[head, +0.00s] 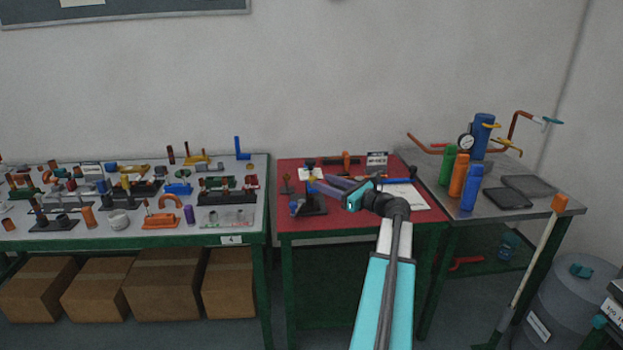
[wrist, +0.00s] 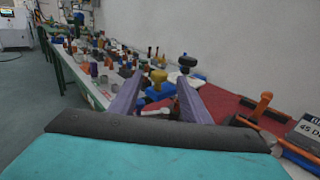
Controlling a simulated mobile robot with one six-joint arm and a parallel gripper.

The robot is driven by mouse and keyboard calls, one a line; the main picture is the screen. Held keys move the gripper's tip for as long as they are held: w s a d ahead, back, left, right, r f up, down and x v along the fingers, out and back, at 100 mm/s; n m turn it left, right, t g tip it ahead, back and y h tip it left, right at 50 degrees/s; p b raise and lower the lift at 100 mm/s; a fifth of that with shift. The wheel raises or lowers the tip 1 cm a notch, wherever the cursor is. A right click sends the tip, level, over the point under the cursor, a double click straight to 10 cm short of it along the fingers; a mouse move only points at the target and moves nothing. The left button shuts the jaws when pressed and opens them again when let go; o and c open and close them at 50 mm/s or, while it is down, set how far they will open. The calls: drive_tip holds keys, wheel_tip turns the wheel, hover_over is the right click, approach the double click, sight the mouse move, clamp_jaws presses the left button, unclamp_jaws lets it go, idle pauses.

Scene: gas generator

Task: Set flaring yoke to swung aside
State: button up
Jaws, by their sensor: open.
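A small device, which I take to be the flaring yoke's fixture, stands on the red table with a dark base (head: 315,207) and blue and yellow parts. My gripper (head: 322,184) reaches in from the right over the red table, close to the device. Its two purple fingers (wrist: 160,88) are spread apart with nothing held between them. They partly hide the device.
An orange-handled tool (head: 346,159) and a sign (head: 377,159) stand at the back of the red table (head: 288,212). A white sheet (head: 409,197) lies at right. The left table (head: 258,190) is crowded with parts.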

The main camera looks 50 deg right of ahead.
sight(312, 178)
drive_tip(key=shift+w+a, duration=0.15)
drive_tip(key=shift+w, duration=1.4)
drive_tip(key=shift+w+a, duration=0.1)
drive_tip(key=shift+w, duration=1.4)
clamp_jaws()
drive_tip(key=shift+a, duration=0.45)
drive_tip(key=shift+d+f, duration=0.1)
drive_tip(key=shift+d, duration=0.2)
drive_tip(key=shift+p, duration=0.3)
